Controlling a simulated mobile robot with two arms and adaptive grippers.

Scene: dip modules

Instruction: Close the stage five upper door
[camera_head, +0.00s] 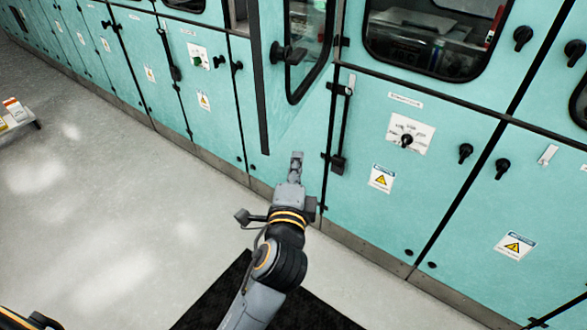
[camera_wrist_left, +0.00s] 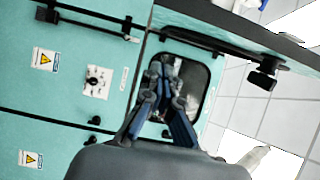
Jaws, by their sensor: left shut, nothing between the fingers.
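The upper door (camera_head: 266,105) is teal with a window and stands swung open, out from the cabinet row. Its black handle (camera_head: 289,54) faces the left. In the left wrist view the open door (camera_wrist_left: 225,22) appears nearly edge-on at the upper right, with a black handle (camera_wrist_left: 263,76) below it. My left gripper (camera_head: 297,156) is shut and empty, just below the door's lower edge in the head view, with no clear contact. In the wrist view its fingers (camera_wrist_left: 167,80) overlap a dark cabinet window. My right gripper is not in view.
A lower teal panel (camera_head: 360,205) with a black knob and warning label is closed. A closed windowed door (camera_head: 440,40) is at upper right. Grey floor (camera_head: 120,200) is clear at left, with a low cart (camera_head: 20,125) at the far left edge.

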